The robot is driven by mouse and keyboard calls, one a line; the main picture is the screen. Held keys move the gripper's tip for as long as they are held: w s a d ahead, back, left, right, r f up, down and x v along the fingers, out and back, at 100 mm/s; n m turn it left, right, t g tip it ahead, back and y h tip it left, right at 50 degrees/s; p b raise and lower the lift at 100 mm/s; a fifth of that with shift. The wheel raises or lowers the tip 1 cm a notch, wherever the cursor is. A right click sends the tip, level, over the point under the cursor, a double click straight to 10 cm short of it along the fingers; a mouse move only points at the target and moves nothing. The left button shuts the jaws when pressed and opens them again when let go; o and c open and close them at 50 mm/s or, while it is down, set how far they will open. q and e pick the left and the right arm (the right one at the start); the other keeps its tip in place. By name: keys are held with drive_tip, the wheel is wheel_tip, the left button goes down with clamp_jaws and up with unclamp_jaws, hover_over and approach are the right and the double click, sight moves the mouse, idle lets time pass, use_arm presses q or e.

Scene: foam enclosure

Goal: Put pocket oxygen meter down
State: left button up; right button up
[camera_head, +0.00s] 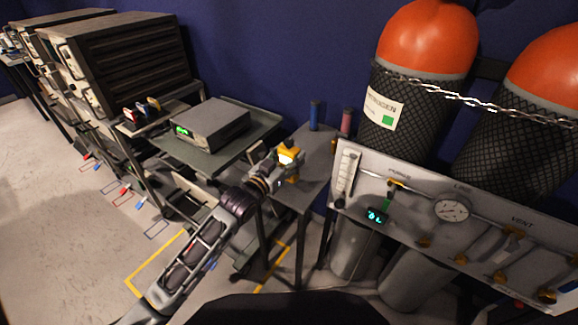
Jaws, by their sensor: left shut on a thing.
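A small yellow device with a pale lit face, which looks like the pocket oxygen meter (289,154), is held in my left gripper (284,163). The left arm reaches up from the bottom left, and the gripper is shut on the meter. The meter is at the left part of a small grey side table (316,148). I cannot tell whether it touches the tabletop. The gripper hides part of the meter. My right gripper is not in view.
On the table's far side stand a blue cylinder (315,115) and a pink cylinder (346,122). A valve panel (460,235) with a gauge (452,209) and green display (376,216) is right, before orange-topped tanks (430,40). A grey instrument (212,122) sits on a cart left.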

use_arm(q)
drive_tip(key=shift+f, duration=0.25)
wheel_tip(320, 180, down, 3)
drive_tip(key=shift+b, duration=0.3)
drive_tip(key=shift+f, duration=0.15)
drive_tip(key=o, duration=1.1)
drive_tip(key=shift+f, duration=0.1)
drive_tip(key=shift+c, duration=0.2)
drive_tip(key=shift+o, duration=0.7)
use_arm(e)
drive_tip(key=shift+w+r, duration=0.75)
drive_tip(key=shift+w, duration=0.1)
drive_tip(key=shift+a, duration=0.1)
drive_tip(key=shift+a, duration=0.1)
